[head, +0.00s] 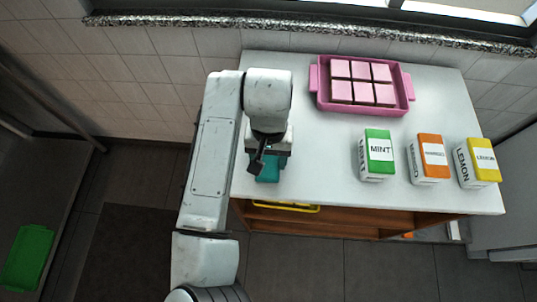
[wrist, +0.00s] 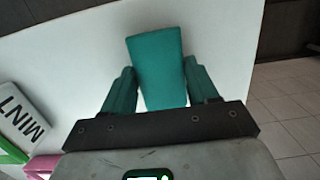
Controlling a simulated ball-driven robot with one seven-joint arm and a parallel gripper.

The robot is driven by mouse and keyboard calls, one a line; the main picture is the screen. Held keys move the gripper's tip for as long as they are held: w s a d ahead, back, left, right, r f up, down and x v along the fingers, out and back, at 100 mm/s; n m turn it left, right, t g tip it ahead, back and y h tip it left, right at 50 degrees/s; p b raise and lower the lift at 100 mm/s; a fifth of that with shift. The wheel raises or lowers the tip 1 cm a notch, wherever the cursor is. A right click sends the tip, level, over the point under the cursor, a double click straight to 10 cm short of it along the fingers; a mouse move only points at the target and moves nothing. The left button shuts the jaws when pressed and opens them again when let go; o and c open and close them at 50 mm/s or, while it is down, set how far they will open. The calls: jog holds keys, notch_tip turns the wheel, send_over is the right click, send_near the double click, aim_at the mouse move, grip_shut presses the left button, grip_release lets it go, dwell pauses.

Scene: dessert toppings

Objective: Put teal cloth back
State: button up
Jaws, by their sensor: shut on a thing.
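The teal cloth (head: 268,174) is at the left front part of the white tabletop (head: 310,160), beneath my gripper (head: 264,160). In the wrist view the cloth (wrist: 157,62) is a flat-sided teal piece between the two fingers of my gripper (wrist: 161,76), which is shut on it. The white tabletop lies beyond the cloth. My arm and wrist hide part of the cloth in the head view. I cannot tell whether the cloth touches the tabletop.
A pink tray (head: 403,104) with several pink-topped squares stands at the back. Mint (head: 377,155), orange (head: 428,159) and lemon (head: 477,162) boxes stand to the right. A yellow-rimmed item (head: 285,207) is on the shelf below. A green item (head: 27,257) lies at far left.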

jog(key=shift+f, duration=0.15)
jog(key=o, duration=1)
jog(key=r, duration=0.4)
jog(key=w+r, duration=0.1)
jog(key=r, duration=0.7)
jog(key=shift+w+r, duration=0.1)
jog(key=shift+w, duration=0.1)
